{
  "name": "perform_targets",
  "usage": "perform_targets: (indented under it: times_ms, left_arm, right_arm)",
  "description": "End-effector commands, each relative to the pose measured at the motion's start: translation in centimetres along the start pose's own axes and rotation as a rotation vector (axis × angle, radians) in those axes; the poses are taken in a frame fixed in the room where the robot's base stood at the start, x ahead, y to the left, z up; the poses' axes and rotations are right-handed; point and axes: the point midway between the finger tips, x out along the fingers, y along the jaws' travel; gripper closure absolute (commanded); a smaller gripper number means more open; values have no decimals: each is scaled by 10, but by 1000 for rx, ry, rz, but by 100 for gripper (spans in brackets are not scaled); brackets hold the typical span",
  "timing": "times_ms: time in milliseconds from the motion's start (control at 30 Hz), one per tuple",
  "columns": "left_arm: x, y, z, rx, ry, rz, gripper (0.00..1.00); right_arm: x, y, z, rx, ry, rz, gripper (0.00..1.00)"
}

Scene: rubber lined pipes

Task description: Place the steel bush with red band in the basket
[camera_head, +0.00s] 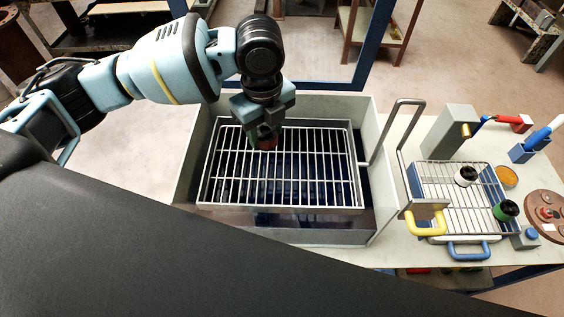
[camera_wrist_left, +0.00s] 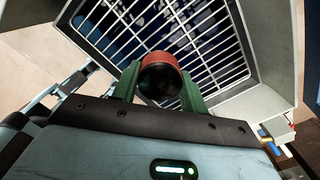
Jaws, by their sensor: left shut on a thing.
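My left gripper (camera_head: 262,128) is over the left part of the wire basket (camera_head: 328,165), which sits in a large grey tank. It is shut on the steel bush with red band (camera_head: 266,142). In the left wrist view, the bush (camera_wrist_left: 160,75) shows its dark bore and red band between the green fingers of my left gripper (camera_wrist_left: 160,92). The basket's bars (camera_wrist_left: 205,42) lie beyond it. I cannot tell whether the bush touches the bars. My right gripper is not in view.
The tank's grey wall (camera_head: 372,120) surrounds the basket, and a tall metal handle (camera_head: 402,125) rises at its right. A brown disc (camera_head: 546,212) lies far right.

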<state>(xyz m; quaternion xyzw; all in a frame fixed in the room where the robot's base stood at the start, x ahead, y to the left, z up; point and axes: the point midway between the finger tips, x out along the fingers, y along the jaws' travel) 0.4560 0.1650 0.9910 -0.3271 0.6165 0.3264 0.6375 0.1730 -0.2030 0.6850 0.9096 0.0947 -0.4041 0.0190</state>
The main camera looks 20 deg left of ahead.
Motion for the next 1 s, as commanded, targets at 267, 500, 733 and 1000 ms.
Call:
perform_targets:
  times_ms: [267, 500, 733, 1000]
  left_arm:
    - [0, -19, -4, 523, 12, 1, 88]
    - [1, -31, -6, 898, 24, 1, 88]
    - [0, -36, -8, 1060, 30, -2, 88]
    - [5, -36, -8, 1075, 31, -1, 88]
  right_arm:
    - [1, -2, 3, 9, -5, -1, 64]
    - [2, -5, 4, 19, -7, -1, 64]
    - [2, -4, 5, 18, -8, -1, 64]
    - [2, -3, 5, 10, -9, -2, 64]
